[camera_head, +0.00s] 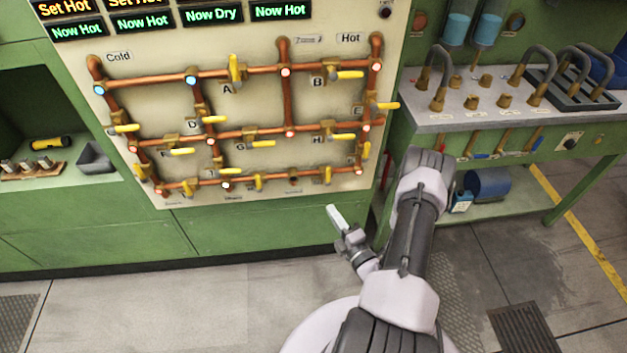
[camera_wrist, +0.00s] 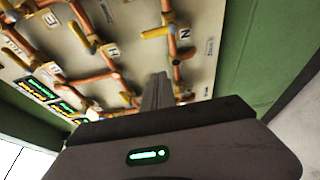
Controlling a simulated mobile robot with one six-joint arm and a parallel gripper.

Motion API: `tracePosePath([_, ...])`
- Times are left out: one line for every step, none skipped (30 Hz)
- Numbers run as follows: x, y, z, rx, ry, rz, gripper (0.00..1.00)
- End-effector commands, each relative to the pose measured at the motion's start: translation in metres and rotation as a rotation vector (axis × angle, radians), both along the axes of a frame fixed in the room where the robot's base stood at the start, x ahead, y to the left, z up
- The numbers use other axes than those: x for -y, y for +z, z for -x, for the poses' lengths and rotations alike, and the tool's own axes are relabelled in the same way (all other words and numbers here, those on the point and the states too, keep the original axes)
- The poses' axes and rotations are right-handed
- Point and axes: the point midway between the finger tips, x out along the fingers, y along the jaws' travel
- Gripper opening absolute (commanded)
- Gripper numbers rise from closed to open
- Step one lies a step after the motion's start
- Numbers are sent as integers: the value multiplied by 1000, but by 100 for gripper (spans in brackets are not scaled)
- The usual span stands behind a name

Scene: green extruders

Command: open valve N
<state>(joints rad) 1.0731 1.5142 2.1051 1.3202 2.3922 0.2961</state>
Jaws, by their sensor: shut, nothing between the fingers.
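Valve N sits on the bottom copper pipe row of the panel. Its yellow handle (camera_head: 327,175) stands upright, across the pipe, at the lower right in the head view. In the wrist view its handle (camera_wrist: 153,33) points left from the valve body, beside the label N (camera_wrist: 185,33). My gripper (camera_head: 334,213) is in front of the panel's lower edge, below valve N in the head picture. In the wrist view the fingers (camera_wrist: 158,88) are together and empty, pointing toward the panel and apart from the handle.
Other yellow-handled valves crowd the panel, including valve H (camera_head: 345,137) above and another bottom-row handle (camera_head: 258,183) to the left. A green workbench (camera_head: 500,115) with hoses stands to the right. A shelf with a yellow flashlight (camera_head: 50,143) is at left.

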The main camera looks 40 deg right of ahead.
Motion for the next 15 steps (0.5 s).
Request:
tracePosePath([0, 0, 0, 0, -1, 0, 0])
tracePosePath([0, 0, 0, 0, 0, 0, 0])
tracePosePath([0, 0, 0, 1, 2, 1, 0])
tracePosePath([0, 0, 0, 1, 2, 1, 0])
tracePosePath([-1, 0, -1, 1, 3, 1, 0])
tracePosePath([-1, 0, -1, 1, 4, 2, 0])
tracePosePath([-1, 0, -1, 1, 4, 2, 0])
tracePosePath([-1, 0, -3, 0, 5, 3, 0])
tracePosePath([0, -1, -6, 0, 7, 4, 0])
tracePosePath([0, -1, -9, 0, 8, 4, 0])
tracePosePath([1, -1, -13, 0, 9, 5, 0])
tracePosePath([2, -1, -21, 1, 11, 6, 0])
tracePosePath([3, -1, -26, 2, 10, 6, 0])
tracePosePath([4, -1, -33, 3, 10, 7, 0])
tracePosePath([6, -1, -42, 2, 12, 8, 0])
